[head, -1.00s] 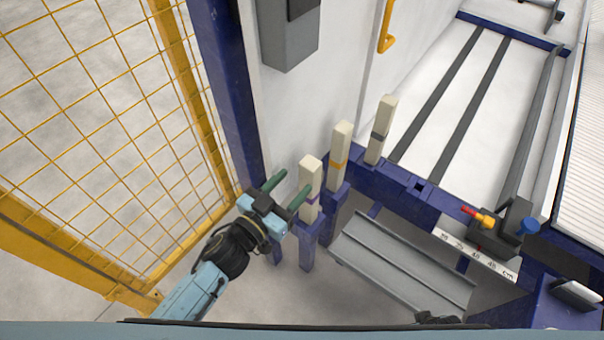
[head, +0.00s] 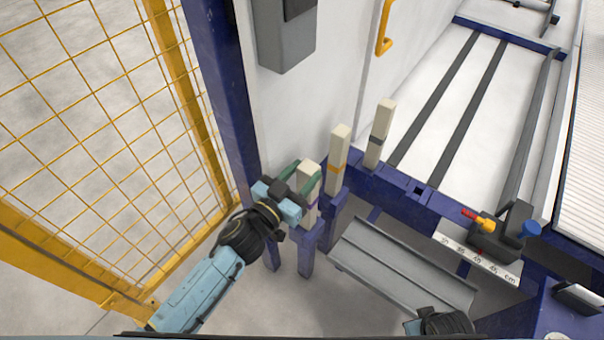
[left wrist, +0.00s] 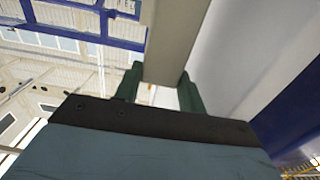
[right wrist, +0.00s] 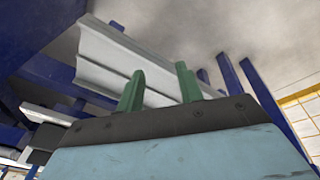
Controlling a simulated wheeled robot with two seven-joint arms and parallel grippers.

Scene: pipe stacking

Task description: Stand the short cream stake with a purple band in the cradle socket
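The short cream stake with a purple band (head: 309,215) stands upright in a blue post socket (head: 305,237), nearest me in a row of stakes. My left gripper (head: 304,177) is at its upper part, with one green finger on each side. In the left wrist view the stake (left wrist: 175,40) passes between the fingertips (left wrist: 160,80), which look open and not clearly pressed on it. My right gripper (right wrist: 160,80) is open and empty below a grey channel. A dark square opening (head: 418,188) shows in the blue beam; I cannot tell whether it is the cradle socket.
Cream stakes with an orange band (head: 338,155) and a grey band (head: 379,135) stand close behind. A grey channel (head: 400,268) lies to the right, with a ruler (head: 480,260) beyond it. A yellow mesh fence (head: 90,130) and a blue column (head: 228,90) bound the left.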

